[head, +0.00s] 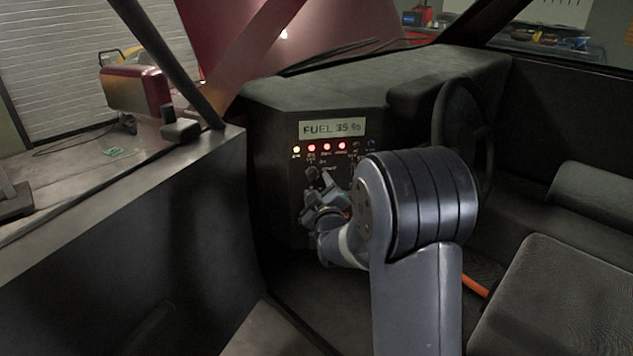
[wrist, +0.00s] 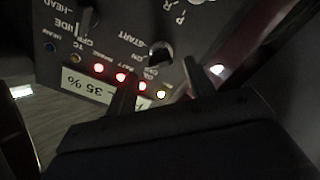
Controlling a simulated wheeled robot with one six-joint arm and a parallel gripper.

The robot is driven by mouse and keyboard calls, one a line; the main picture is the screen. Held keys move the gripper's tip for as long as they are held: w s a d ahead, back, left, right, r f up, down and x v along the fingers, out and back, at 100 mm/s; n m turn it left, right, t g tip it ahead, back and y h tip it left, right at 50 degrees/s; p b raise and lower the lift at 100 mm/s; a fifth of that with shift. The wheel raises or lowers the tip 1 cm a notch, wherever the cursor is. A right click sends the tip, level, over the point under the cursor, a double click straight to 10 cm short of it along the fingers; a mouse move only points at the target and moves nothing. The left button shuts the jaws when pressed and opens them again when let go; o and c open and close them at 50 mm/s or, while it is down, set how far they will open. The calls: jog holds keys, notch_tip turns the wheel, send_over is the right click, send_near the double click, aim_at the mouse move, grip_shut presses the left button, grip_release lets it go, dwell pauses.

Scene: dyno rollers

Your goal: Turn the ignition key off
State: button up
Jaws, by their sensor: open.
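The dark ignition switch (wrist: 160,52) sits on the dash panel, with START and ON lettering beside it in the wrist view. That view is turned nearly upside down. The key's exact angle is too dark to tell. My gripper (wrist: 162,66) is open, with one finger on each side of the switch in this view; I cannot tell whether either touches it. In the head view my gripper (head: 318,186) is at the dash panel below the warning lights, and it and my arm hide the switch there.
The dash panel shows a fuel display (head: 332,129) reading 35 % and several lit red and yellow lights (head: 326,146). The steering wheel (head: 462,130) is to the right. A second knob (wrist: 87,22) is near the switch. The door (head: 130,225) bounds the left side; a seat (head: 560,300) is at right.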

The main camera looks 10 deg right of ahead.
aim_at(315, 180)
jog(key=shift+w, duration=1.5)
jog(key=shift+c, duration=0.4)
jog(key=c, duration=0.9)
